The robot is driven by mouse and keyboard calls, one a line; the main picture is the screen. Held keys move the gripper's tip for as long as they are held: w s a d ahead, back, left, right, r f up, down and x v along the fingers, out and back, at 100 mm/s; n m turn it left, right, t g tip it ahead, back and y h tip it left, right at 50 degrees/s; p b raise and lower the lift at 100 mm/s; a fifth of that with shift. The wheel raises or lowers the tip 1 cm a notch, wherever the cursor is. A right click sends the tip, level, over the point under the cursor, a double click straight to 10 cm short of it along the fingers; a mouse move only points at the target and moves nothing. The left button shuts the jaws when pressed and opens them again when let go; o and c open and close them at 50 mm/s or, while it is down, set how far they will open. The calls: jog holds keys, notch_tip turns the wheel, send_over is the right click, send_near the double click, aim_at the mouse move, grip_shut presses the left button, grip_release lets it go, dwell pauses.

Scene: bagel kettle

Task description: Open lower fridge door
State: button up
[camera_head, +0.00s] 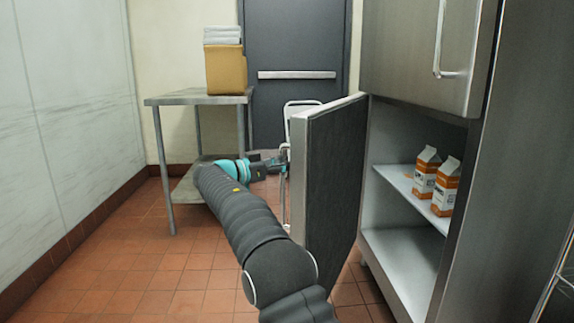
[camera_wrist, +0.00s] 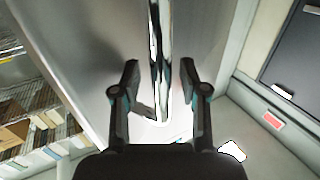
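The lower fridge door (camera_head: 330,165) stands wide open, swung out from the cabinet, with its dark inner side showing. Its outer face shows in the wrist view (camera_wrist: 90,40). The door's bar handle (camera_head: 284,190) is on that outer face. My gripper (camera_head: 281,158) is at the handle, on the left side of the door. In the wrist view, the handle (camera_wrist: 160,45) runs between my two fingers (camera_wrist: 160,72). The fingers are apart, with a visible gap on each side of the bar. In the head view the door edge partly hides the fingertips.
The upper fridge door (camera_head: 425,50) is shut. Orange-and-white cartons (camera_head: 426,172) stand on a shelf (camera_head: 395,180) inside the open lower compartment. A metal table (camera_head: 195,98) with a cardboard box (camera_head: 226,70) stands at the back left. The tiled floor (camera_head: 130,275) at left is clear.

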jog(key=v, duration=1.2)
jog(key=shift+a, duration=0.35)
jog(key=shift+s+f, duration=0.1)
jog(key=shift+s, duration=0.05)
